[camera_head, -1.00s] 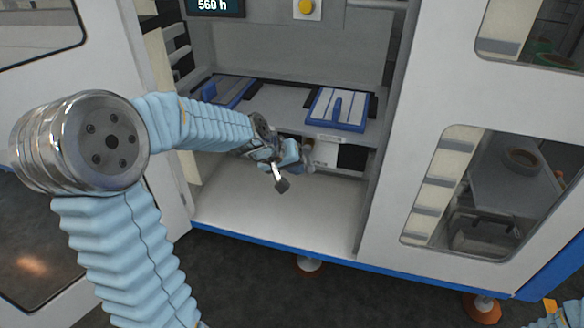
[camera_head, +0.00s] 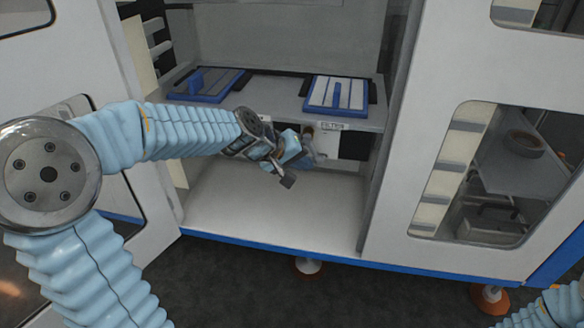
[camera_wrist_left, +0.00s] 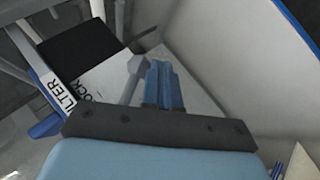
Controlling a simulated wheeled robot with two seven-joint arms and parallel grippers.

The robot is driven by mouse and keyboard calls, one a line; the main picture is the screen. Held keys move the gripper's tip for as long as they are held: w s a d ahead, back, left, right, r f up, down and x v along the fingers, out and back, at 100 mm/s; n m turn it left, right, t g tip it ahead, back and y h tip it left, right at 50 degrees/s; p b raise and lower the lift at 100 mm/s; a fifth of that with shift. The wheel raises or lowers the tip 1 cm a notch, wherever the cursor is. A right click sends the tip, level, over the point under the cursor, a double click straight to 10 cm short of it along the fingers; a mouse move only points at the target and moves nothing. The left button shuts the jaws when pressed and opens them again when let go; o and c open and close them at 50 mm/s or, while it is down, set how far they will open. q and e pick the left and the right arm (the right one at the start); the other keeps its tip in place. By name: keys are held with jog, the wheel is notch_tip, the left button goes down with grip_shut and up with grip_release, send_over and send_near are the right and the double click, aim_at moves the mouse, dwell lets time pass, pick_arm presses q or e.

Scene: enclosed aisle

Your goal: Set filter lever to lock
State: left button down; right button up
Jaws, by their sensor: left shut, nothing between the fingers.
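The filter lever is a grey bar (camera_wrist_left: 133,78) in the left wrist view, standing in front of a pale plate with the printed word LOCK (camera_wrist_left: 88,88). My left gripper (camera_wrist_left: 164,72) has its blue fingers shut together, with nothing between them. The fingers are just right of the lever in that view; I cannot tell whether they touch it. In the head view my left gripper (camera_head: 305,158) is under the shelf edge, below the FILTER label (camera_head: 333,126), and hides most of the lever. My right gripper is out of view.
A shelf (camera_head: 272,105) with two blue-framed trays, left (camera_head: 207,97) and right (camera_head: 310,103), is above the gripper. The white bay floor (camera_head: 275,205) below is clear. A cabinet panel (camera_head: 400,200) bounds the bay at right. Part of my right arm shows at lower right.

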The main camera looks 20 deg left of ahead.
pick_arm(q)
jog(key=shift+w+d+r+p, duration=0.2)
jog(key=shift+d+p, duration=0.1)
jog(key=shift+d, duration=0.35)
jog(key=shift+w+d+r+p, duration=0.15)
jog(key=shift+d+p, duration=0.15)
jog(key=shift+d, duration=0.3)
dwell(0.8)
